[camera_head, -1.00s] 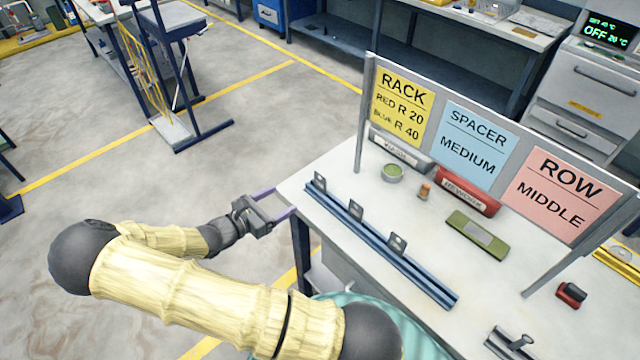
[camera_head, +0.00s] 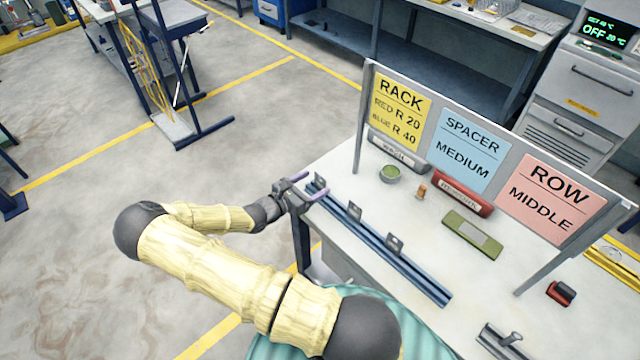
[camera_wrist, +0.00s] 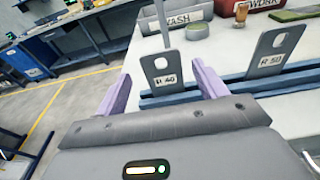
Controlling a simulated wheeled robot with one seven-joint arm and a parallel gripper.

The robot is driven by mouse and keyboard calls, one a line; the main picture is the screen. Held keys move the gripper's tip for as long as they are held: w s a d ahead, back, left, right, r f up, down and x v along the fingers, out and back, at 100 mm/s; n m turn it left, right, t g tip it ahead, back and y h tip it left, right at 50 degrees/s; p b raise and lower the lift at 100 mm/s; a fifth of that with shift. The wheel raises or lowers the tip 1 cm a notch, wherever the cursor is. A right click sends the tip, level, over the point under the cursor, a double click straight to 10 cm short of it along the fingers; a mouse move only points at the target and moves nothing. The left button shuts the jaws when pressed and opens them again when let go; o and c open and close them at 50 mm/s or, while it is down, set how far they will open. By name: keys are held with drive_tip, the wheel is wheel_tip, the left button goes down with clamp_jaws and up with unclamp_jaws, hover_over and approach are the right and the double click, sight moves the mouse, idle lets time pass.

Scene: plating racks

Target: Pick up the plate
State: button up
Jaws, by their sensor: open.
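Several grey upright plates stand on a blue rail (camera_head: 385,255) on the white table. The far-left plate (camera_head: 317,184) shows in the wrist view (camera_wrist: 162,72) with an oval hole near its top and a small label that seems to read "R 40". A middle plate (camera_head: 354,211) and a nearer plate (camera_head: 393,244) stand along the rail. The wrist view shows another plate (camera_wrist: 273,52) at right, its label seemingly "R 50". My gripper (camera_head: 306,186) is open at the rail's left end. In the wrist view its purple fingers (camera_wrist: 164,78) appear either side of the "R 40" plate; contact cannot be told.
A sign board (camera_head: 470,150) stands along the back. Open floor lies to the left.

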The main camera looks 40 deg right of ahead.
sight(319, 183)
drive_tip(key=shift+f+p+x, duration=0.25)
drive_tip(key=shift+p+x, duration=0.4)
drive_tip(key=shift+x, duration=0.65)
drive_tip(key=shift+f+p+x, duration=0.25)
drive_tip(key=shift+p+x, duration=0.4)
drive_tip(key=shift+x, duration=0.65)
drive_tip(key=shift+s+a, duration=0.1)
drive_tip(key=shift+s, duration=0.1)
drive_tip(key=c, duration=1.1)
wheel_tip(319, 183, up, 10)
drive_tip(key=shift+r+b, duration=0.1)
drive_tip(key=shift+b, duration=1.05)
drive_tip(key=shift+c, duration=0.2)
